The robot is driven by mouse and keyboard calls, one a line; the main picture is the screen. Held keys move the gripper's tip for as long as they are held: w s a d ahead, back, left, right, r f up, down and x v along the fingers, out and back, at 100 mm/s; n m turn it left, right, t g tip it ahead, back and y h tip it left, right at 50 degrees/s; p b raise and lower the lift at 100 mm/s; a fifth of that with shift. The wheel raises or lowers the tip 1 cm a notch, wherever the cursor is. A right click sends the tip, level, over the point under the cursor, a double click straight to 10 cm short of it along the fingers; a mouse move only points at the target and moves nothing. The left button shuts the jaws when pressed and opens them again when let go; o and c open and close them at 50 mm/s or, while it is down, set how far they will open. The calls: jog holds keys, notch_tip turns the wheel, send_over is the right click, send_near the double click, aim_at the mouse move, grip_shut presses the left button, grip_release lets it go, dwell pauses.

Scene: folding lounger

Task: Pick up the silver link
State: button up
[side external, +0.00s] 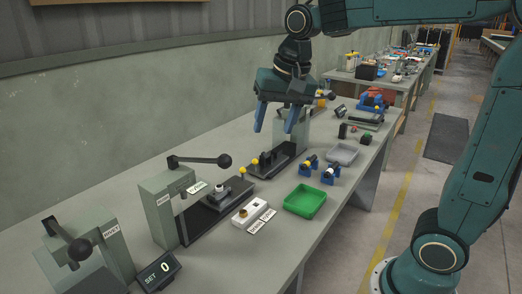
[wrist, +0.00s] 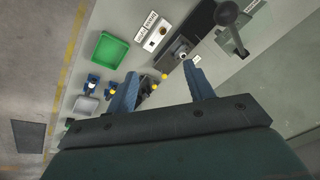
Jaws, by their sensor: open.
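My gripper (side external: 277,122) is open and empty, high above the bench, with its two blue fingers pointing down. In the wrist view its fingers (wrist: 162,72) are spread apart with bench showing between them. I cannot clearly make out a silver link. A small silver-grey part (side external: 220,193) sits on the black base of the second press from the front; it also shows in the wrist view (wrist: 182,53), beyond the fingertips. It is too small to tell whether it is the link. A dark fixture with yellow knobs (side external: 270,160) stands on the bench below my gripper.
A green tray (side external: 305,201), a grey tray (side external: 342,154) and blue holders (side external: 330,174) lie along the bench's right side. A white block (side external: 249,213) and label cards (side external: 262,221) lie nearer. Grey presses (side external: 165,200) with lever handles stand along the wall side.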

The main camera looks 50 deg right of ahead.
jog(key=w+d+f+m+g, duration=0.15)
jog(key=w+f+m, duration=0.3)
jog(key=w, duration=0.75)
jog(key=m+g, duration=0.2)
jog(key=m, duration=0.4)
send_over(219, 186)
notch_tip(219, 186, down, 9)
jog(key=shift+f, duration=0.2)
jog(key=shift+f, duration=4.2)
jog(key=shift+f, duration=2.6)
